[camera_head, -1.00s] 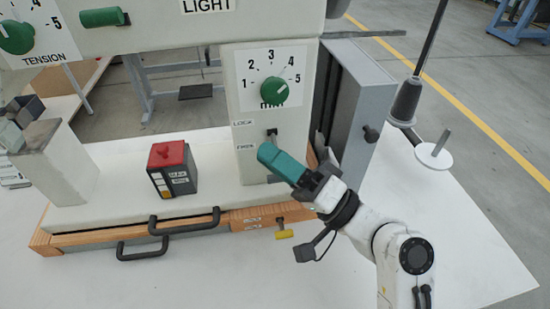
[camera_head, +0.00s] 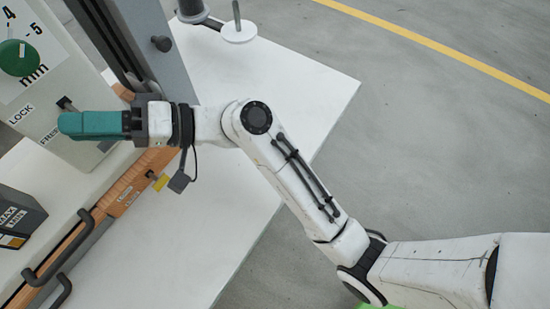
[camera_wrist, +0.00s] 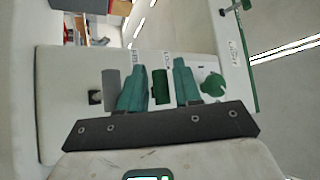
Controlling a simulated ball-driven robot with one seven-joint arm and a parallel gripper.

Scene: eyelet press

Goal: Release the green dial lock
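The green dial (camera_head: 18,57) sits on the white press panel beside the mm scale, above the LOCK and FREE labels. It also shows in the wrist view (camera_wrist: 213,87). A dark green handle (camera_wrist: 160,86), apparently the dial lock's, lies between my fingers in the wrist view. In the head view my gripper (camera_head: 85,125) covers it and the FREE label partly; a small black part (camera_head: 66,104) shows above the fingers. My gripper (camera_wrist: 160,90) is open, with a gap visible on each side of the handle. Whether either finger touches it, I cannot tell.
A grey upright housing (camera_head: 160,45) stands close behind my gripper. A yellow-tagged key (camera_head: 159,182) and black drawer handles (camera_head: 60,258) stick out from the wooden front. A dark box (camera_head: 18,215) is at left. The white tabletop (camera_head: 200,240) is mostly clear.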

